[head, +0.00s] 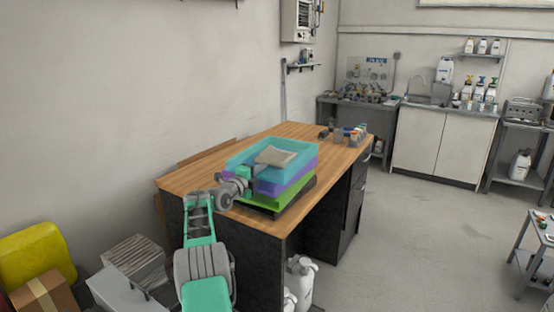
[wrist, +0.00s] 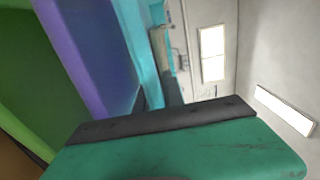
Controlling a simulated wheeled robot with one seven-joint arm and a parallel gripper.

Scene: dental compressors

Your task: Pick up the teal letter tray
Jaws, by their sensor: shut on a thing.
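The teal letter tray (head: 297,149) is the top one of a stack on the wooden desk in the head view. It holds a beige packet (head: 276,156). A purple tray (head: 298,184) and a green tray (head: 292,198) are below it. My gripper (head: 250,180) is at the stack's near left side, shut on the teal tray's wall. In the wrist view the teal tray (wrist: 137,45) runs up beside the purple tray (wrist: 78,50) and the green tray (wrist: 28,80). My gripper's dark-edged green part fills the bottom; the fingertip contact is hidden.
The wooden desk (head: 215,175) has small bottles and items (head: 345,133) at its far right end. A wall stands close behind the desk. Boxes and a yellow container (head: 36,256) stand at the lower left.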

